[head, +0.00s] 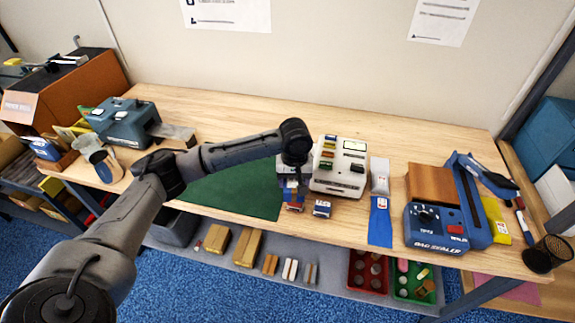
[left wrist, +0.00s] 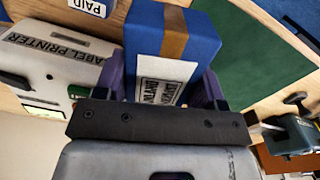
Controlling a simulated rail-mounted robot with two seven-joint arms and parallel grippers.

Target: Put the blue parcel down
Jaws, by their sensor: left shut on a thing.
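My left gripper (head: 293,188) is shut on the blue parcel, seen from above near the right end of the green mat. In the left wrist view the blue parcel (left wrist: 204,42) has a brown tape strip and a white printed label, and it sits between the two purple fingers. In the head view my wrist hides most of the parcel. I cannot tell whether its underside touches the surface. The green mat (head: 235,190) lies flat on the wooden bench and is clear where it shows. My right gripper is not in view.
The label printer (head: 343,165) stands close to the right of my gripper. A small stamp (head: 322,208) is at the bench's front edge. A blue bag sealer (head: 440,228) and a brown box (head: 431,184) are farther right. A teal machine (head: 122,120) stands at the left.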

